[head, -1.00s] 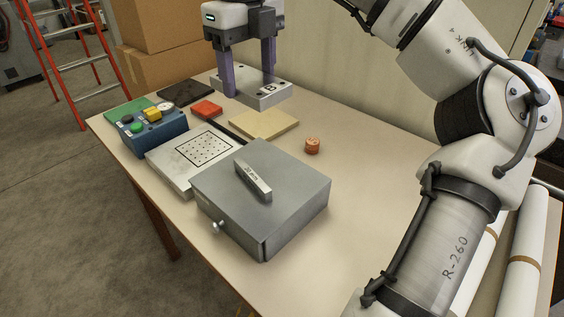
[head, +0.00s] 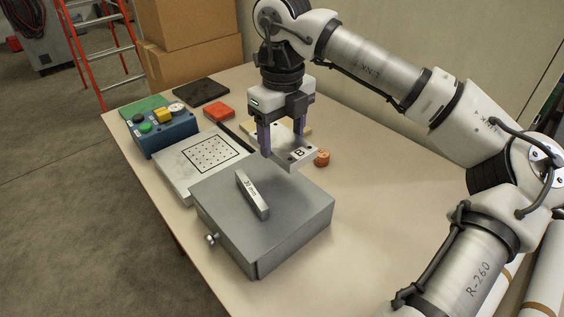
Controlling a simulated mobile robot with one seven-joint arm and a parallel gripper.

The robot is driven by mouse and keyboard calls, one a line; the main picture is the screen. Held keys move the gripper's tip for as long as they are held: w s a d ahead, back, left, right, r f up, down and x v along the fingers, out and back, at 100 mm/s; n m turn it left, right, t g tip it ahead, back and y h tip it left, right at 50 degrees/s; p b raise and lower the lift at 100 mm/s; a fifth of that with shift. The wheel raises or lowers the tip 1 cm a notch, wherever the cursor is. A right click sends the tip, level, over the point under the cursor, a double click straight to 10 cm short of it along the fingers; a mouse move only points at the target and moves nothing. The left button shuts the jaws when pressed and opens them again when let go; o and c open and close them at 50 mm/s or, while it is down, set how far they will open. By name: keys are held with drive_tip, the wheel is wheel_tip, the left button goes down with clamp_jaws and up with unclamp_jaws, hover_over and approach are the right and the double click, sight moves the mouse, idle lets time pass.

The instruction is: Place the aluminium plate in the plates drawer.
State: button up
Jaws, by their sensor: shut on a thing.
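My gripper (head: 283,145) is shut on a silver metal plate marked B (head: 298,155), taken to be the aluminium plate. It holds the plate level above the table, just behind the grey drawer box. The grey drawer box (head: 297,207) stands on the table with a small knob (head: 212,239) on its front left. Its drawer looks shut. A metal bar marked 30 mm (head: 252,194) lies on top of the box. Any label naming the plates drawer is not visible.
A white plate with a dotted square (head: 173,173) lies left of the box. Behind it are a blue button box (head: 160,136), a red block (head: 219,113), and green and black plates. An orange round piece (head: 322,158) stands right of the held plate.

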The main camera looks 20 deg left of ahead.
sight(283, 180)
drive_tip(key=shift+f+p, duration=0.65)
drive_tip(key=shift+f, duration=3.3)
drive_tip(key=shift+f, duration=0.15)
drive_tip(key=o, duration=1.4)
drive_tip(key=shift+c, duration=0.2)
